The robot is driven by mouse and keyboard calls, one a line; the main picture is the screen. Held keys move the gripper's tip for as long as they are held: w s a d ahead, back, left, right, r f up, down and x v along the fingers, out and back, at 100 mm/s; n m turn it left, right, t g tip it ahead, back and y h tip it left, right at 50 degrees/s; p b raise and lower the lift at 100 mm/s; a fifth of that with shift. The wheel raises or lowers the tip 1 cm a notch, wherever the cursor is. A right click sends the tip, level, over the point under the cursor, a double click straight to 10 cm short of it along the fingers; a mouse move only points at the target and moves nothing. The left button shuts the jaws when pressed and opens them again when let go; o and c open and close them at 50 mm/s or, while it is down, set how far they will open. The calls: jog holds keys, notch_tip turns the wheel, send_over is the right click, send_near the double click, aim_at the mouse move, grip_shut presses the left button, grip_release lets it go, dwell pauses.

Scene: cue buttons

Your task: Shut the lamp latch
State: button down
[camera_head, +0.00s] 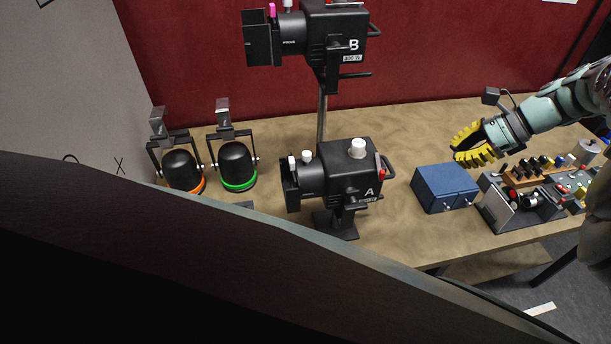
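Two black lamp heads are in view, marked A and B. Lamp A (350,183) stands low on the table on a dark foot, with a white knob on top and a small red lever (381,174) at its right rear edge. Lamp B (335,40) is higher up on a pole, with a pink knob and a red part at its rear top. Which part is the latch, and whether it is open, I cannot tell. My gripper (462,149), with yellow toothed fingers, hangs to the right of lamp A, apart from both lamps. I see nothing held; its finger gap is unclear.
A blue box (444,186) sits below my gripper. Right of it is a cluttered control panel (530,190) with knobs and buttons. Two black dome lamps, one orange-ringed (183,172) and one green-ringed (236,168), are at left. A dark, blurred shape fills the lower left foreground.

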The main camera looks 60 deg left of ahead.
aim_at(380, 163)
jog(key=shift+s+d+r+g+h, duration=0.15)
jog(key=shift+s+d+r+g, duration=0.2)
jog(key=shift+s, duration=0.25)
jog(key=shift+s+d+r+g+h, duration=0.15)
jog(key=shift+s+d+r+g, duration=0.05)
jog(key=shift+s+r+g, duration=0.3)
jog(key=shift+s+f, duration=0.1)
jog(key=shift+f, duration=0.1)
jog(key=s+a+r+p+x, duration=0.1)
jog(key=p+x, duration=0.5)
jog(key=x, duration=0.6)
jog(key=shift+s+a+r+p, duration=0.25)
jog(key=shift+s+a+p, duration=0.1)
jog(key=shift+a, duration=0.05)
jog(key=shift+s+m+t+p, duration=0.2)
jog(key=shift+m+t+p, duration=0.1)
jog(key=shift+p, duration=0.2)
